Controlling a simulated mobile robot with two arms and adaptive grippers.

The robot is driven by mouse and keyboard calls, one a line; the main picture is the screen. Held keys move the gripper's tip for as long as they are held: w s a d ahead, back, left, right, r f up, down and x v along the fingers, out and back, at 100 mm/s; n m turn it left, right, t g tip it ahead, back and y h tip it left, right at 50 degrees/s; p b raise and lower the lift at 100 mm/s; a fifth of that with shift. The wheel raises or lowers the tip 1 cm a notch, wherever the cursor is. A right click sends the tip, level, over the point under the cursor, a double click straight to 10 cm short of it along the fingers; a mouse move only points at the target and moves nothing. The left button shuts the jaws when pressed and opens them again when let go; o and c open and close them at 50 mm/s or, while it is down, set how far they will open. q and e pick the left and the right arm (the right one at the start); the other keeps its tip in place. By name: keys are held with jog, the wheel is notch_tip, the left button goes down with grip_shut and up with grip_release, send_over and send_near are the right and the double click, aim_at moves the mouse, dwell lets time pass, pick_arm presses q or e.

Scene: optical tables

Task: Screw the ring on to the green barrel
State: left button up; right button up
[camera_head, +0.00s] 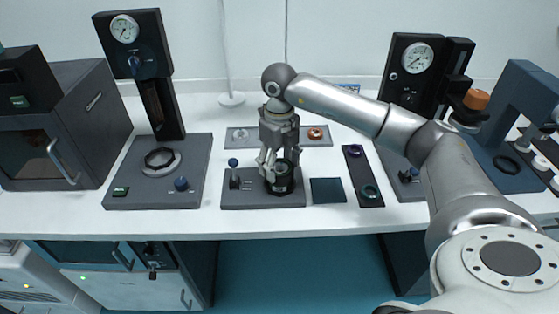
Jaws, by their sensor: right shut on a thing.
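My right gripper (270,160) points down over a black round holder (283,187) on a grey fixture base (250,200). It is shut on a small part at the holder's mouth; the fingers hide most of this part, and I cannot tell whether it is the ring or a barrel. A green round piece (370,191), open in the middle, sits at the near end of a black tray (364,173). A dark blue piece (354,151) sits at its far end. An orange ring (315,133) lies on a grey plate (318,143) behind the gripper. My left gripper is not in view.
A dark square pad (327,190) lies between the fixture and the black tray. A press with a gauge (155,170) stands at left, beside a dark oven (60,130). Another gauge unit (412,65) stands behind my right arm. A small blue-topped lever (233,170) rises beside the holder.

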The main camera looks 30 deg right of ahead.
jog(key=shift+s+a+f, duration=0.1)
jog(key=shift+s+a, duration=0.05)
jog(key=o, duration=1.3)
jog(key=shift+c, duration=0.2)
jog(key=shift+c, duration=0.6)
